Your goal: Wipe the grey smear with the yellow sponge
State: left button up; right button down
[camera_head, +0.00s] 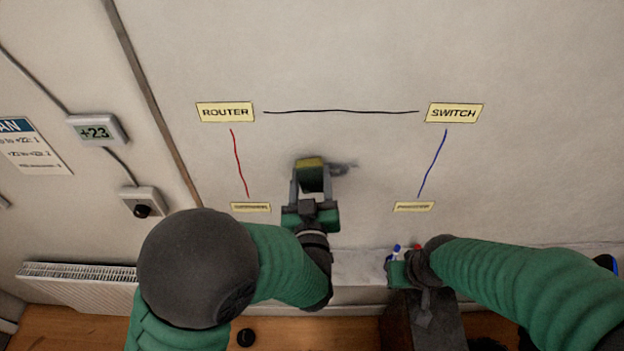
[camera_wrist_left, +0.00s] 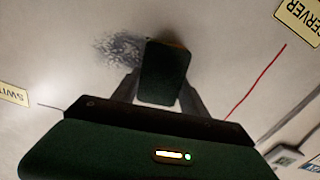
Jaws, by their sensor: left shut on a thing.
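The yellow sponge (camera_head: 311,162) is gripped between the fingers of my left gripper (camera_head: 311,180), at the whiteboard-like wall. In the left wrist view its dark green side (camera_wrist_left: 163,70) faces me, between both fingers (camera_wrist_left: 162,88). The grey smear (camera_head: 341,168) is on the wall just right of the sponge; part of it may be hidden behind the sponge. In the left wrist view the smear (camera_wrist_left: 118,48) shows left of the sponge, right beside it. Whether the sponge touches the wall is unclear. My right gripper (camera_head: 400,268) is low at the ledge, its fingers hard to make out.
Labels ROUTER (camera_head: 225,112) and SWITCH (camera_head: 454,113) are joined by a black line (camera_head: 340,111). A red line (camera_head: 239,163) and a blue line (camera_head: 433,163) run down to two lower labels. Markers (camera_head: 397,248) are by my right gripper. A radiator (camera_head: 80,287) stands lower left.

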pick_arm(q)
jog(key=shift+w, duration=0.4)
